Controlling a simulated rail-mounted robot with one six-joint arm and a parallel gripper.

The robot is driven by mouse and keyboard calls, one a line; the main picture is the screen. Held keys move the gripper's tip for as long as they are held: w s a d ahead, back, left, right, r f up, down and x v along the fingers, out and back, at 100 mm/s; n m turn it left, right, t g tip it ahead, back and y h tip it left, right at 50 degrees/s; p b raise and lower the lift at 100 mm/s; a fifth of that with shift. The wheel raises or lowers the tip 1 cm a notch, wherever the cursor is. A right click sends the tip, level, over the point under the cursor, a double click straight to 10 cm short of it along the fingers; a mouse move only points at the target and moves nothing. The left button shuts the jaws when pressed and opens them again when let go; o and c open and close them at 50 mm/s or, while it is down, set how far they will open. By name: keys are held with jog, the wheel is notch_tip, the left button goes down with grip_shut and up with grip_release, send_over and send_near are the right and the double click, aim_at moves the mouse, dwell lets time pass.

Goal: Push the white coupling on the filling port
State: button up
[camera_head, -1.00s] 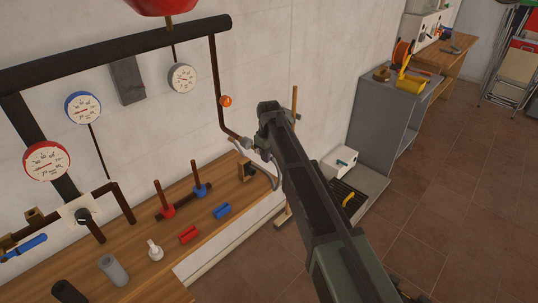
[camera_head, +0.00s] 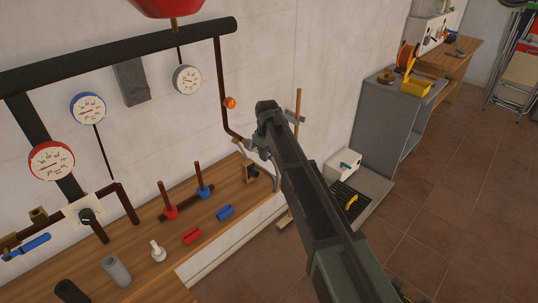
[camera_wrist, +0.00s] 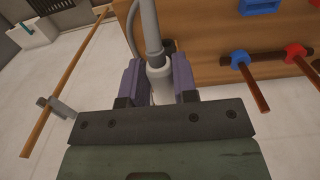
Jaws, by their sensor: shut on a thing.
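My gripper (camera_head: 263,152) is near the lower end of a dark pipe (camera_head: 222,95) that comes down the wall and bends toward it. In the wrist view, its purple fingers (camera_wrist: 160,85) are shut on a whitish-grey cylindrical coupling (camera_wrist: 160,68) with a grey hose (camera_wrist: 150,25) running up from it. In the head view, my arm largely hides the held coupling. The pipe's bent end (camera_head: 237,138), which may be the filling port, lies just left of my gripper. I cannot tell whether the coupling touches it.
A wooden bench (camera_head: 135,241) below carries a white fitting (camera_head: 157,251), red and blue pieces, grey and black cylinders and a pipe stand. Gauges (camera_head: 88,108) hang on the wall. A wooden pole (camera_head: 298,105) stands right of my gripper. A grey cabinet (camera_head: 375,125) is farther right.

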jog(key=shift+w+a, duration=0.35)
jog(key=shift+a, duration=0.05)
jog(key=o, duration=1)
jog(key=shift+o, duration=0.2)
notch_tip(320, 180, up, 11)
jog(key=p, duration=1.1)
notch_tip(320, 180, up, 10)
jog(key=p, duration=1)
jog(key=shift+f, duration=0.1)
